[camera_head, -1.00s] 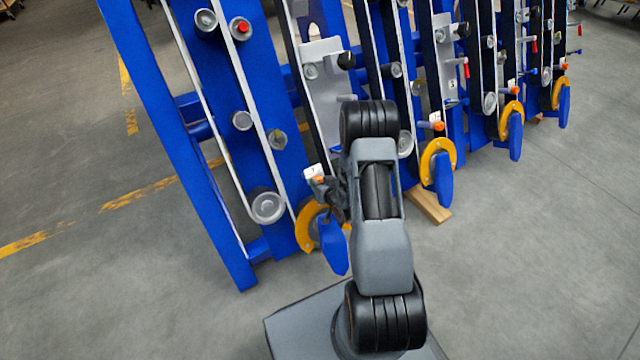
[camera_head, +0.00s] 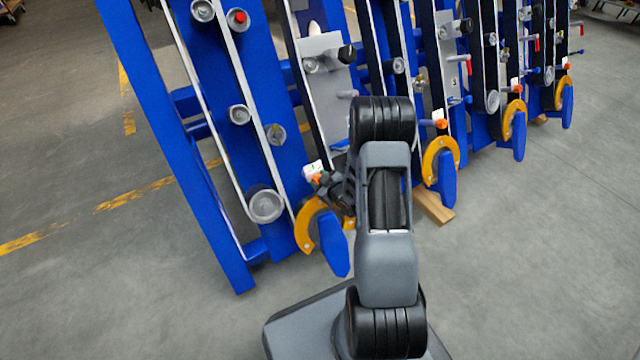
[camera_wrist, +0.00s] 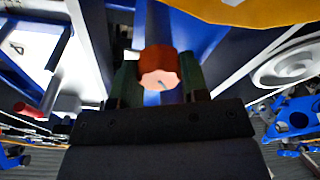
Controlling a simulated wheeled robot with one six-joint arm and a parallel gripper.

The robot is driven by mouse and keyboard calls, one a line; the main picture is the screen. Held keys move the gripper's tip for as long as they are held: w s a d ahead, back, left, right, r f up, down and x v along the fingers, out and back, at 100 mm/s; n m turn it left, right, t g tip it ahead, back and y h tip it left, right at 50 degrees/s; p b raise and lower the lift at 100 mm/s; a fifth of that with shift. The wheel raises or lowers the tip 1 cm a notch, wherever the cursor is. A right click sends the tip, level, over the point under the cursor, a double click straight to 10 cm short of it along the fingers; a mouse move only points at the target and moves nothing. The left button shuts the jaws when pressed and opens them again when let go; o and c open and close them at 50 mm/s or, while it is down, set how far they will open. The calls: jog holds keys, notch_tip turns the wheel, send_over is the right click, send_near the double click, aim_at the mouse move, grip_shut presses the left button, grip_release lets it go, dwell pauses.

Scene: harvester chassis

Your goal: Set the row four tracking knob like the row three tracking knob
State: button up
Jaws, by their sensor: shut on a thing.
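The row four tracking knob, a small orange knob (camera_head: 316,181), sits beside a white label on the nearest row in the head view. In the wrist view the orange-red knob (camera_wrist: 158,66) lies between the fingertips, with a small dark mark on its face. My gripper (camera_wrist: 158,78) is shut on it; in the head view my gripper (camera_head: 324,184) is small and partly hidden by my arm. The row three tracking knob (camera_head: 440,124), also orange, stands on the row to the right, above a yellow curved guard. Its exact angle is too small to read.
A yellow guard (camera_head: 306,232) and a blue pointed plate (camera_head: 334,252) hang just below the row four knob. Blue frame bars (camera_head: 180,140) and rollers (camera_head: 265,205) stand to the left. A wooden block (camera_head: 432,207) lies on the floor. Grey floor is open at the right.

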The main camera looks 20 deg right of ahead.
jog(key=shift+n, duration=0.6)
jog(key=shift+b, duration=0.3)
jog(key=o, duration=0.9)
jog(key=shift+o, duration=0.2)
jog(key=p+v, duration=0.4)
jog(key=v, duration=0.9)
jog(key=shift+s+d+r, duration=0.2)
jog(key=shift+s+r, duration=0.05)
jog(key=shift+s, duration=0.05)
